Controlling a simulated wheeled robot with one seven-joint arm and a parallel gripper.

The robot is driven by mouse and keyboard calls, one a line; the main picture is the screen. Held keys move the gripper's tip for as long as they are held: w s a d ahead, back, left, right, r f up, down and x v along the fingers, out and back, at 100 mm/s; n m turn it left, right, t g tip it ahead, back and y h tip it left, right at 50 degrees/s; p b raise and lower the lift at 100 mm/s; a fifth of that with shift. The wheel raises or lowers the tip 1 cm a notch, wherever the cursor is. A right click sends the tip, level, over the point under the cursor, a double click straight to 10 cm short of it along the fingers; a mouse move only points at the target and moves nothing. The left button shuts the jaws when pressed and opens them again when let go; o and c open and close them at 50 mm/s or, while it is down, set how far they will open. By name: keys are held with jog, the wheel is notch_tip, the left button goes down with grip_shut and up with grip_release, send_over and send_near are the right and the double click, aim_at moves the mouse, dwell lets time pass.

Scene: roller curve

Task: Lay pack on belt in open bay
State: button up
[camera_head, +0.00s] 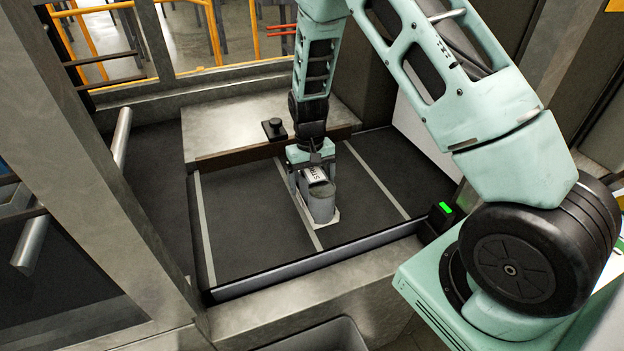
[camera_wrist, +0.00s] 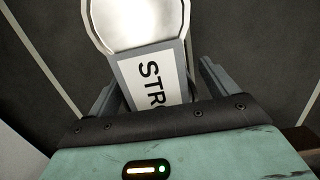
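The pack (camera_head: 321,203) is a grey, rounded block with a white lettered label and a pale base. It stands or hangs over the dark belt (camera_head: 245,215), just right of the middle white line. My gripper (camera_head: 313,185) points down over the pack, with a finger on either side. In the wrist view the pack (camera_wrist: 155,75) shows a round silver face and the letters "STR" between my fingers. A narrow dark gap shows beside the right finger; contact on the left is unclear. Whether the pack's base touches the belt cannot be told.
White lines (camera_head: 206,228) divide the belt into bays; no other pack shows on it. A raised rail (camera_head: 315,262) runs along the front. A green-lit box (camera_head: 444,209) stands at right.

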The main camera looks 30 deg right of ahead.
jog(key=shift+r, duration=0.1)
jog(key=r+b, duration=0.1)
jog(key=r, duration=0.2)
jog(key=w+r+b, duration=0.1)
jog(key=r, duration=0.3)
jog(key=r+b, duration=0.1)
jog(key=r, duration=0.3)
jog(key=shift+w+d+r, duration=0.1)
jog(key=shift+w+r, duration=0.05)
jog(key=shift+w, duration=0.05)
jog(key=s+a+r+n+y, duration=0.1)
jog(key=s+a+r+n, duration=0.2)
jog(key=s+a, duration=0.45)
jog(key=s+a+r+n, duration=0.25)
jog(key=s+a, duration=0.35)
jog(key=a, duration=0.3)
jog(key=s+a+n, duration=0.1)
jog(key=s+n, duration=0.1)
jog(key=s, duration=0.5)
jog(key=s+a+r+n+t, duration=0.1)
jog(key=s+a+n, duration=0.1)
jog(key=s, duration=0.6)
jog(key=shift+s+a+r+h, duration=0.25)
jog(key=shift+a+h, duration=0.05)
jog(key=shift+n, duration=0.25)
jog(key=shift+f+b, duration=0.9)
jog(key=shift+b, duration=0.2)
